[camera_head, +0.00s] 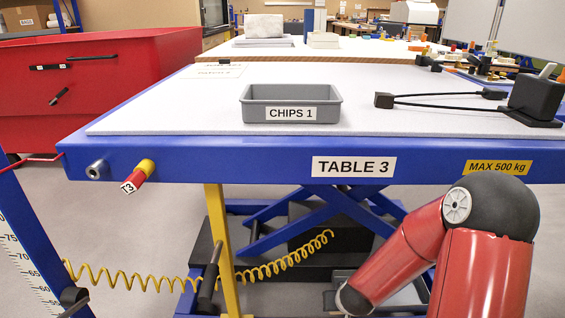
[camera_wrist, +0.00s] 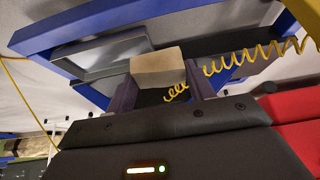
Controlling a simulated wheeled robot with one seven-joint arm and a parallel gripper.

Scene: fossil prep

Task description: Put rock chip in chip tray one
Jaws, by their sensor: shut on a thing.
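The chip tray one is a grey tray (camera_head: 291,103) labelled "CHIPS 1", upright near the front edge of the table top in the head view. No chip shows in the part of its inside that I see. In the wrist view my gripper (camera_wrist: 163,88) is shut on a beige, block-shaped rock chip (camera_wrist: 158,70), held between its two dark fingers. The wrist view shows blue table frame parts behind the chip. In the head view my red arm is low at the right, in front of the table, and my gripper is out of sight there.
The white table top (camera_head: 190,118) has free room left of the tray. A black lamp-like device (camera_head: 535,100) stands at the right. A red bin (camera_head: 90,85) is at the left. A yellow coiled hose (camera_head: 150,278) hangs below the blue edge of the table.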

